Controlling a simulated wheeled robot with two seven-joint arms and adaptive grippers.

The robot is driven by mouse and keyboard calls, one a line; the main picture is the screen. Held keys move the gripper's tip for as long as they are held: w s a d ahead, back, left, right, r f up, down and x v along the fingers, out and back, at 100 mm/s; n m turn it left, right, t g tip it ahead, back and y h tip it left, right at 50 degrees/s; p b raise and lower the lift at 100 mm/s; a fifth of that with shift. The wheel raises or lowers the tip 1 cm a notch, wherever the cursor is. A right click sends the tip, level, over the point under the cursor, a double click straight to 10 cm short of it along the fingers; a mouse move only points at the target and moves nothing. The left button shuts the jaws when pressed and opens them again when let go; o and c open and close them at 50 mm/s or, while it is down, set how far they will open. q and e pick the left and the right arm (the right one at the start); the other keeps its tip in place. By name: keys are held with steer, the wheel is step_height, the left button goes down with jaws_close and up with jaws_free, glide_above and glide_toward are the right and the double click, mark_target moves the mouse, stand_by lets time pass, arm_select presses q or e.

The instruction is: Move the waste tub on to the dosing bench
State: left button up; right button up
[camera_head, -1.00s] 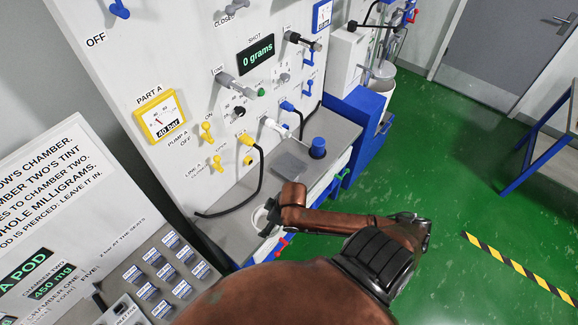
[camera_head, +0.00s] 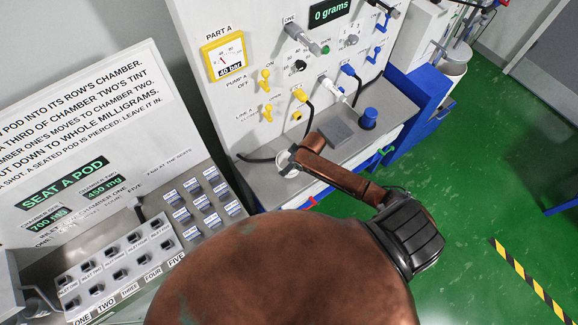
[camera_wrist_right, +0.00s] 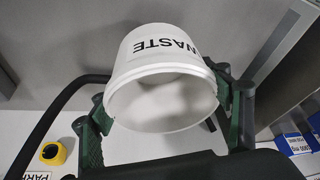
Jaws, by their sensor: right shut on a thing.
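The white waste tub (camera_wrist_right: 160,85), marked with black "WASTE" lettering, fills the middle of the right wrist view. My right gripper (camera_wrist_right: 167,112) is shut on it, with a green finger on each side. In the head view the right gripper (camera_head: 291,161) is small and partly hidden by its own arm, at the left part of the grey bench (camera_head: 270,182) under the white panel. Only a bit of the tub shows there. I cannot tell whether the tub touches the bench top. My left gripper is not in view.
A black cable (camera_head: 308,118) hangs from a yellow plug close to the gripper. At the left stand a sign (camera_head: 75,130) and several labelled pods (camera_head: 203,204).

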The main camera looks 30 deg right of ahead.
steer(key=shift+w+f, duration=0.15)
steer(key=shift+f, duration=1.55)
steer(key=shift+f, duration=0.15)
steer(key=o, duration=1.2)
steer(key=shift+o, duration=0.2)
steer(key=v, duration=1.2)
